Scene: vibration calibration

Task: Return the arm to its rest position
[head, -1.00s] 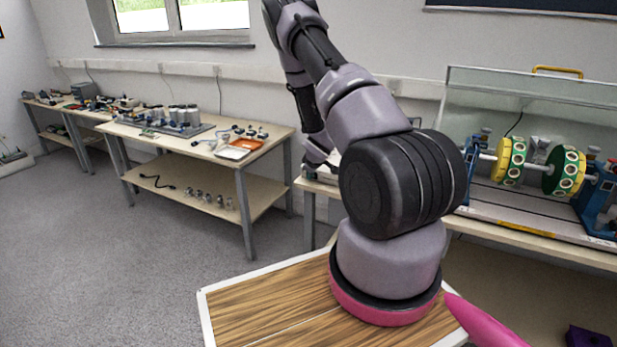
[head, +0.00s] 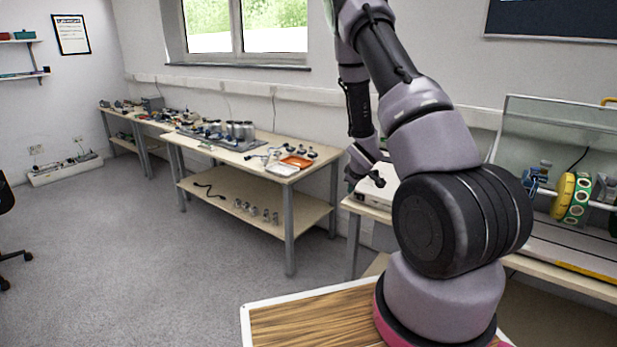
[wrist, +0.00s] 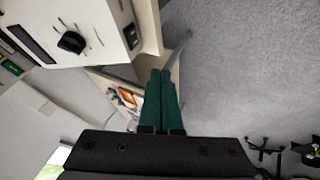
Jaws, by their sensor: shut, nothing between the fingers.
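My arm rises from its base at the right of the head view, bends over at the top, and its forearm hangs down on the far side. My gripper (wrist: 162,72) shows in the wrist view as two dark green fingers side by side, shut with nothing between them. In the head view the wrist end hangs in front of a white instrument box (head: 377,187); the fingers are hard to make out there. The box, with a black knob, also shows in the wrist view (wrist: 85,25), to the left of the fingers. I cannot tell how far apart they are.
A bench (head: 322,160) at the middle holds an orange tray (head: 297,161), a white tray (head: 282,170) and several grey cylinders. A clear-shielded rig with a yellow-green rotor (head: 572,198) stands at right. Open grey floor (head: 160,260) lies to the left.

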